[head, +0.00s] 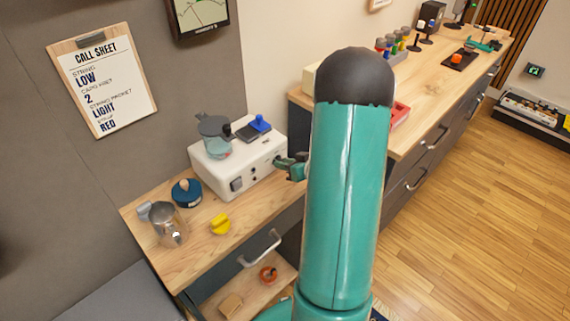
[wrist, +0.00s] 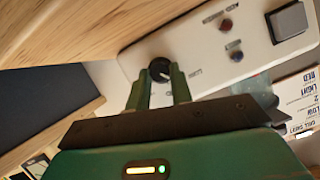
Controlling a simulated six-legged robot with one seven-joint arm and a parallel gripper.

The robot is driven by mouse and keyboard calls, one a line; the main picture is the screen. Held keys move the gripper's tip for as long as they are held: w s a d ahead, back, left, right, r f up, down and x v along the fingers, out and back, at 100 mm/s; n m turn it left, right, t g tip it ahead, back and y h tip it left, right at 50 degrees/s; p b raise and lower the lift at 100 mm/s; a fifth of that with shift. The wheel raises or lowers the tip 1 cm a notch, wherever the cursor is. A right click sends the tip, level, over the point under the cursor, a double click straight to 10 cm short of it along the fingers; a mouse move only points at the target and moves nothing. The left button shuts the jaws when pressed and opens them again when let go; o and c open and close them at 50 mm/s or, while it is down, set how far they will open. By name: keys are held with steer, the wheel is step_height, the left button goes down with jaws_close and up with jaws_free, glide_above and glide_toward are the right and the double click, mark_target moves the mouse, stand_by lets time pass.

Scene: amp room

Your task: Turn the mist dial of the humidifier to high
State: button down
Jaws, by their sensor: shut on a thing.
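The humidifier is a white box (head: 236,172) on the wooden side table, with its control face towards my arm. In the wrist view its white panel (wrist: 205,55) runs across tilted. The mist dial (wrist: 159,67) is a small round black knob on that panel; its setting cannot be read. My gripper (wrist: 159,82) is shut on the dial, one green finger on each side. In the head view my gripper (head: 282,164) is at the right end of the box's face, and the dial is hidden there.
A grey-lidded jar (head: 216,136) and a dark pad with a blue piece (head: 259,124) rest on the box. A metal jug (head: 168,225), a dark blue round item (head: 187,192) and a yellow piece (head: 220,224) stand beside it. A long counter (head: 435,95) is at the right.

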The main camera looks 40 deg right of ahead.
steer(key=m+y, duration=0.2)
steer(key=m, duration=0.1)
steer(key=shift+d+f+m+y, duration=0.15)
steer(key=shift+d+m+y, duration=0.1)
steer(key=shift+m+y, duration=0.15)
steer(key=m+y, duration=0.1)
steer(key=m, duration=0.1)
steer(key=m+t, duration=0.1)
steer(key=shift+d+f+m+y, duration=0.15)
steer(key=shift+m+y, duration=0.25)
steer(key=c, duration=1.2)
jaws_free()
steer(key=shift+c, duration=0.2)
steer(key=shift+s, duration=0.1)
steer(key=v, duration=1.3)
steer(key=shift+s+d, duration=0.2)
steer(key=shift+s, duration=0.15)
steer(key=shift+f, duration=0.15)
